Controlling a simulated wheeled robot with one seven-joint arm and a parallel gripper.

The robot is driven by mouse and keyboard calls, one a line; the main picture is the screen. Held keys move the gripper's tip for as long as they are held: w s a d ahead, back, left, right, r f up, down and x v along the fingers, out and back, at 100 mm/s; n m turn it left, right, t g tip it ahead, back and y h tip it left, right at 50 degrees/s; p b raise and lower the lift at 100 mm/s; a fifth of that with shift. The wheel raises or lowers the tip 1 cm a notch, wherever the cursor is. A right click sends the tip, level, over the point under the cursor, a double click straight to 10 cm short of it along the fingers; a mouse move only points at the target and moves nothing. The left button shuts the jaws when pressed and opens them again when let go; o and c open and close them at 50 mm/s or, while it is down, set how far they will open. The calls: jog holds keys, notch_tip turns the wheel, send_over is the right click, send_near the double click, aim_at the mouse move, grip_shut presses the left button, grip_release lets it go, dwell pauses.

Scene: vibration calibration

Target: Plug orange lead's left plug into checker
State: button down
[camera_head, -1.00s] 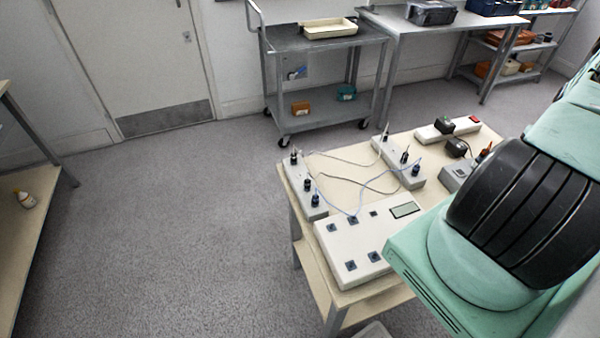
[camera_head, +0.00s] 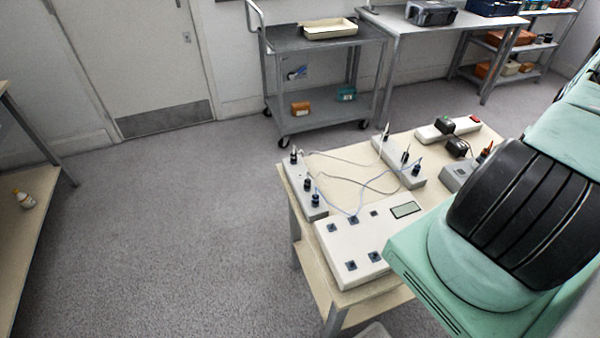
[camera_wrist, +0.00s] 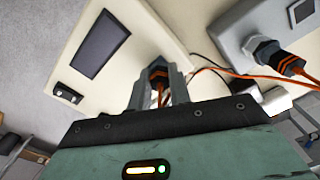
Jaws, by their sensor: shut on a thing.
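The checker, a cream box (camera_head: 335,249) with a display, sits at the front of the bench in the head view. In the wrist view the checker (camera_wrist: 150,32) shows its dark display and a small black switch. My gripper (camera_wrist: 163,83) is shut on the orange lead's left plug (camera_wrist: 158,72), a dark plug with orange bands, over the checker's face beside the display. The fingers hide the plug's sides, and I cannot tell whether its tip is in a socket. The lead's other plug (camera_wrist: 291,65) is at a connector on a grey unit. My arm hides the gripper in the head view.
The grey unit (camera_head: 452,181) stands behind the checker. Two grey strips (camera_head: 319,207) (camera_head: 412,178) hold dark and blue plugs with looped leads. A white power strip (camera_head: 436,131) with black adapters lies at the back. Floor left of the bench is clear.

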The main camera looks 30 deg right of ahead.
jog(key=shift+f, duration=0.1)
jog(key=m, duration=0.4)
jog(key=shift+b, duration=0.35)
jog(key=shift+m, duration=1.2)
jog(key=shift+m+b, duration=0.35)
jog(key=shift+m, duration=0.45)
jog(key=m, duration=0.4)
jog(key=c, duration=1.2)
grip_release()
